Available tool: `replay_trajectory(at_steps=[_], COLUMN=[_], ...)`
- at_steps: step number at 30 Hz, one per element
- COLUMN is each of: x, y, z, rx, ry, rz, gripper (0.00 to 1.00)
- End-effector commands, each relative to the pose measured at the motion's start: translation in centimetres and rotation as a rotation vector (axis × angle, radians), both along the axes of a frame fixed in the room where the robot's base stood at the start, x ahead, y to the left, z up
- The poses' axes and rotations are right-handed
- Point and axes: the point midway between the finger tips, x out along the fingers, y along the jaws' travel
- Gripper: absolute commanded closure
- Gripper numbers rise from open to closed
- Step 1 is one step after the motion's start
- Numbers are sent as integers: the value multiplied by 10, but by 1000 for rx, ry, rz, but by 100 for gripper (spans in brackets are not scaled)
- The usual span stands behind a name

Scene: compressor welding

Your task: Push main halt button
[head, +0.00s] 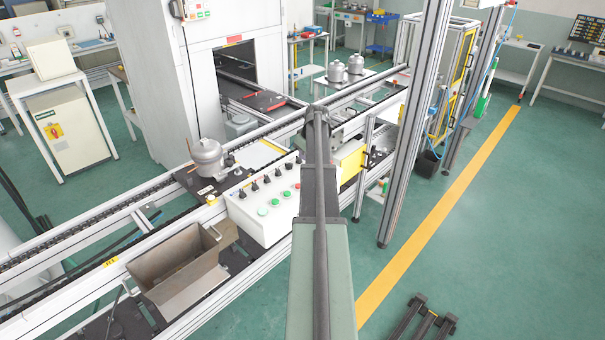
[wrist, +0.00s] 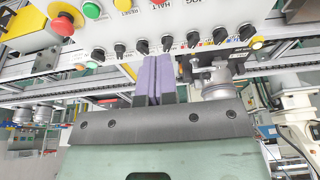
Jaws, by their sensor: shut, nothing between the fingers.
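The white control panel (head: 265,205) stands beside the conveyor in the head view and fills the upper part of the wrist view (wrist: 210,14). A red button (wrist: 158,3) labelled HALT is partly cut off at the wrist view's top edge. A larger red mushroom button (wrist: 62,22) on a yellow base is at upper left. Which one is the main halt button, I cannot tell for sure. My gripper (wrist: 155,62) is shut and empty, its purple fingers pointing toward the panel, below the red HALT button in the picture. In the head view my arm hides the gripper.
Several black knobs (wrist: 141,46) line the panel near my fingertips. A green button (wrist: 122,4) and a yellow button (wrist: 257,42) are also on it. A grey metal bin (head: 178,268) and a compressor (head: 207,158) are near the panel in the head view.

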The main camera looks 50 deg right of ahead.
Motion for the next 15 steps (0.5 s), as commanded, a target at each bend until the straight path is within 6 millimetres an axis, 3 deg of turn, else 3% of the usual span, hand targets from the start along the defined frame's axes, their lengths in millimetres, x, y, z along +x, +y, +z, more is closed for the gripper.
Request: replay_trajectory(at_steps=[5,15], x=[6,26], y=[-1,-4], z=[-25,-98], rx=[0,0], ry=[0,0], rz=[0,-1], gripper=[100,100])
